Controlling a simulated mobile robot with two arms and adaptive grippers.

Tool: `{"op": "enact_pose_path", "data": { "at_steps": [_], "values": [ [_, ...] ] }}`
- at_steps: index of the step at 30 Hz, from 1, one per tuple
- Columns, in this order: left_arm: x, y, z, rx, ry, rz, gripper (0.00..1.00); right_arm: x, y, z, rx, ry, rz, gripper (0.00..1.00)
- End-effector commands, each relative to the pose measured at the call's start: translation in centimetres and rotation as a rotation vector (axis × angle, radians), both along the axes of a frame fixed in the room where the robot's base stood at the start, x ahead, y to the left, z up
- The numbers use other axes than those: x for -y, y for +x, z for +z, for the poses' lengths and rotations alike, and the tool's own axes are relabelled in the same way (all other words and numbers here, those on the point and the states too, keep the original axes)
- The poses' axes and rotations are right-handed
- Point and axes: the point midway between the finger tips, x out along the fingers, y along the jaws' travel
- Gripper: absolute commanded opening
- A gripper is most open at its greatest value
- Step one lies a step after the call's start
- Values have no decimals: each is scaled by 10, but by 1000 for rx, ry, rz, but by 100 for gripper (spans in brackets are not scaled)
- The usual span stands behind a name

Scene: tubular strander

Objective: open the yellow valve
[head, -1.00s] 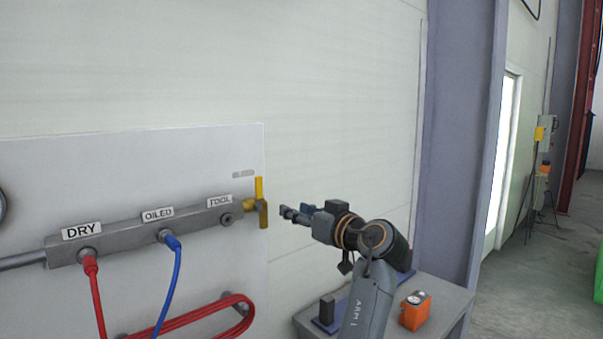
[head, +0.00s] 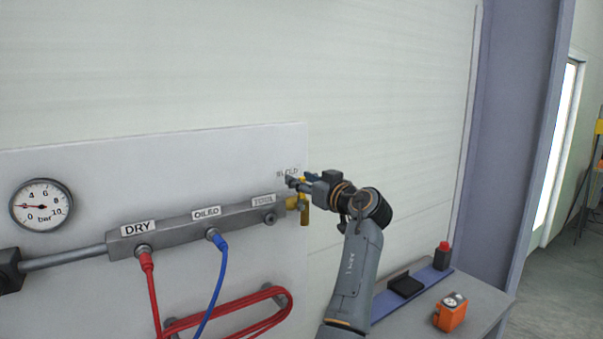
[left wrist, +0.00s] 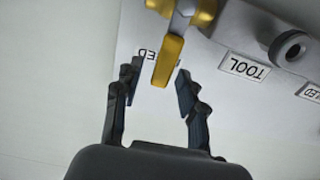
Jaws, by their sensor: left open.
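The yellow valve (head: 304,214) is at the right end of the grey manifold, in front of the white panel's right edge. In the head view my left gripper (head: 298,182) covers most of its upright lever. In the left wrist view the yellow lever (left wrist: 168,62) points into the gap between the open fingertips of my left gripper (left wrist: 157,78). One finger is on each side of it, with gaps visible, and neither looks closed on it. My right gripper is in neither view.
The manifold (head: 185,230) carries DRY, OILED and TOOL labels and red and blue hoses (head: 213,285). A pressure gauge (head: 41,205) is at left. Below my arm is a grey bench (head: 480,300) with an orange device (head: 451,312). Bare wall lies above.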

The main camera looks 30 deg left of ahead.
Motion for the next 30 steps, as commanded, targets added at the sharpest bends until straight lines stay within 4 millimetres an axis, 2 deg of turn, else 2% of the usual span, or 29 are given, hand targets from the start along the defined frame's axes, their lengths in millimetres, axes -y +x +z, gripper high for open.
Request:
{"op": "enact_pose_path", "data": {
  "at_steps": [11,17,18,30],
  "values": [
    [-6,2,-1,1,0,-1,41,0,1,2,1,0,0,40],
    [-6,2,0,1,0,-1,2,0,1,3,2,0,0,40],
    [-6,2,0,1,0,-1,0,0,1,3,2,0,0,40],
    [-10,3,0,-18,8,1,0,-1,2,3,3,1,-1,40]
  ]
}}
